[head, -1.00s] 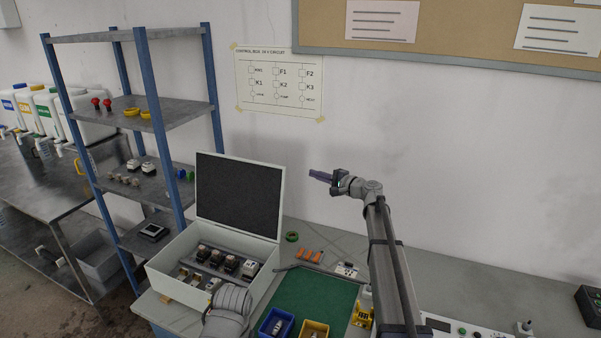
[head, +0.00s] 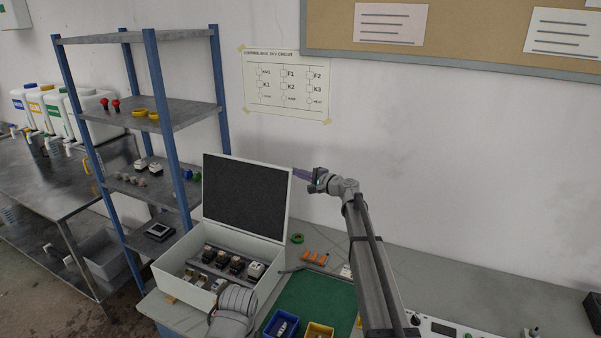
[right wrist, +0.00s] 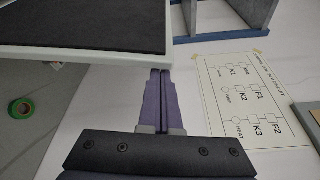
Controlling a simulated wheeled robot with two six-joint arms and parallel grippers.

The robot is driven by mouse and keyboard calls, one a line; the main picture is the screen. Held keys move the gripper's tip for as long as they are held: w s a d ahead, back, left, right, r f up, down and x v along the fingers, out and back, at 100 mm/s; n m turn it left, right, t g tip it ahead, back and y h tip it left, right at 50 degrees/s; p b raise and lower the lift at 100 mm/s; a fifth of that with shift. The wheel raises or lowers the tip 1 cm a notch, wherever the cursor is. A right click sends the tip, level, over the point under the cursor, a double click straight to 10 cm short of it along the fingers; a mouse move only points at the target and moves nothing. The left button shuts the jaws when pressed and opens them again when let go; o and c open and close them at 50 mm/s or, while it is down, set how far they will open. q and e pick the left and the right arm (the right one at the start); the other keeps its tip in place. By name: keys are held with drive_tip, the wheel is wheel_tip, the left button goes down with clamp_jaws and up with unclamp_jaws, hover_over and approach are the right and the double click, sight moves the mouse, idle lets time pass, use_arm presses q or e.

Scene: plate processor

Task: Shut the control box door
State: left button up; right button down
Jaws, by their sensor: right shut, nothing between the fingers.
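The control box (head: 163,277) stands on the bench with its door (head: 244,196) raised upright, dark inner face towards me. Relays and other parts (head: 232,262) sit inside the box. My right gripper (head: 300,174) is shut and empty, by the upper right edge of the door. In the right wrist view the shut fingers (right wrist: 161,75) lie just beside the door's pale rim (right wrist: 120,67); I cannot tell if they touch it. A grey part of my left arm shows at the front of the box; its gripper is not visible.
A green mat (head: 322,297) with a blue bin (head: 281,325) and a yellow bin (head: 319,331) lies right of the box. Green tape (head: 297,239) and orange parts (head: 315,258) lie behind it. A blue-post shelf (head: 160,120) stands left. The wall carries a circuit sheet (head: 288,84).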

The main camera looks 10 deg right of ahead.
drive_tip(key=shift+s, duration=0.1)
drive_tip(key=s+a, duration=0.1)
drive_tip(key=s+a+n, duration=0.1)
drive_tip(key=s, duration=0.1)
drive_tip(key=s+a+n, duration=0.1)
drive_tip(key=s, duration=0.1)
drive_tip(key=shift+s+a+r+t+y+b, duration=0.25)
drive_tip(key=shift+r+t+y+b, duration=0.05)
drive_tip(key=shift+r+b, duration=0.1)
drive_tip(key=s+a+f+n+t+y+b, duration=0.1)
drive_tip(key=s+a+f+n+b, duration=0.1)
drive_tip(key=s+a+n+b, duration=0.4)
drive_tip(key=s+a+f+n+y+b, duration=0.1)
drive_tip(key=s+a+f+n+b, duration=0.2)
drive_tip(key=s, duration=0.5)
drive_tip(key=s+a+f+n+y+b, duration=0.1)
drive_tip(key=s+a+f+n+b, duration=0.1)
drive_tip(key=f+b, duration=0.4)
drive_tip(key=s+a+f+n+g+y+b, duration=0.1)
drive_tip(key=s+a+f+n+b, duration=0.2)
drive_tip(key=b, duration=0.6)
drive_tip(key=s+a+f+n+y+b, duration=0.2)
drive_tip(key=s+f+b, duration=0.4)
drive_tip(key=f, duration=0.4)
drive_tip(key=shift+s+a+n+b, duration=0.15)
drive_tip(key=shift+a+n+b, duration=0.55)
drive_tip(key=shift+n, duration=0.6)
